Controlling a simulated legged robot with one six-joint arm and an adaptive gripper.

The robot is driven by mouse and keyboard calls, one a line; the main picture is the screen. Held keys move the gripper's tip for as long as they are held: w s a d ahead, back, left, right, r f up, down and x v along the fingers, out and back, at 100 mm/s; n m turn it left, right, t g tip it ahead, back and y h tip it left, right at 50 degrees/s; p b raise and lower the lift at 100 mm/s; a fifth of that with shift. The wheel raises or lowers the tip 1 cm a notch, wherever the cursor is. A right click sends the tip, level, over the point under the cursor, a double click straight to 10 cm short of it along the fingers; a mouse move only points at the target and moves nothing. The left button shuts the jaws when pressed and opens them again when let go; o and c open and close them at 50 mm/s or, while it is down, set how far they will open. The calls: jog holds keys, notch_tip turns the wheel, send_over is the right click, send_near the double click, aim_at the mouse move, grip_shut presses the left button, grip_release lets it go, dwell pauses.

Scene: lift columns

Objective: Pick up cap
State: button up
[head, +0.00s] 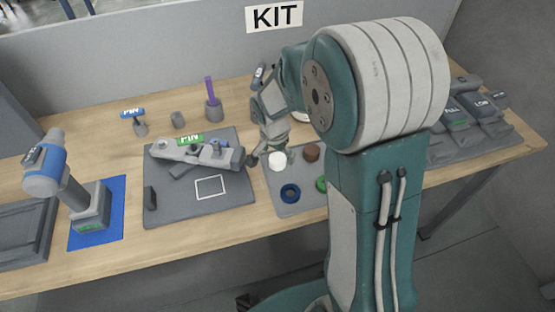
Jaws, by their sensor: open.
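A small grey tray (266,205) on the wooden table holds several small round parts. A white short cylinder (278,162) and a brown round piece (312,152) sit near its back.
Left of the tray, a dark grey board (200,208) holds a grey assembly (190,152) with a green label. A blue-grey device (75,190) stands on a blue mat (112,215). Small holders (213,108) stand behind. Labelled grey bins (460,115) are at right.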

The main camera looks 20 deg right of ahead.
jog(key=shift+d+f, duration=0.15)
jog(key=shift+f, duration=0.65)
jog(key=shift+w+f, duration=0.1)
jog(key=shift+f, duration=0.3)
jog(key=shift+a, duration=0.35)
jog(key=c, duration=1.1)
jog(key=shift+d, duration=0.15)
jog(key=shift+r, duration=0.1)
